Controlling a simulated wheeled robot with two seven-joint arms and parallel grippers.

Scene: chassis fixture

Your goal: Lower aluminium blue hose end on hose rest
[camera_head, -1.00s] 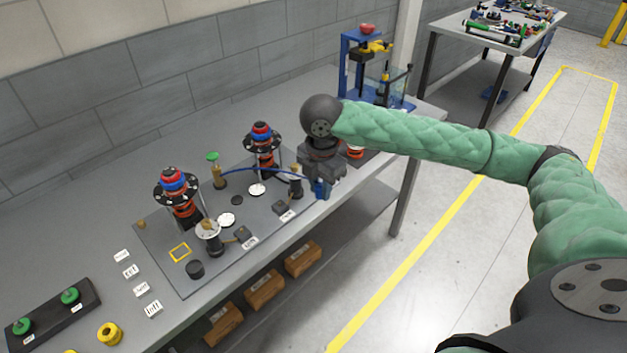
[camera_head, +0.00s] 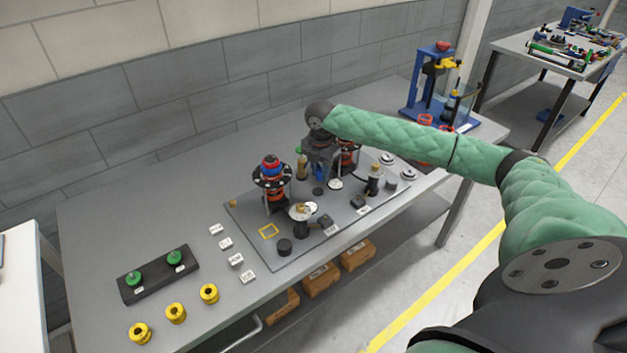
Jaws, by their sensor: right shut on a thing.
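My right gripper (camera_head: 320,163) is over the back middle of the grey plate, between the two spring towers. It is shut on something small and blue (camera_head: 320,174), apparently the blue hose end. A brass post (camera_head: 302,166) stands just left of the gripper. I cannot tell which part is the hose rest, nor whether the hose end touches anything. My left gripper is not in view.
The near spring tower (camera_head: 273,187) has a red and blue top. The far tower (camera_head: 347,158) is partly hidden behind my gripper. White discs and small black blocks lie on the plate (camera_head: 293,250). A blue press stand (camera_head: 420,105) is at back right.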

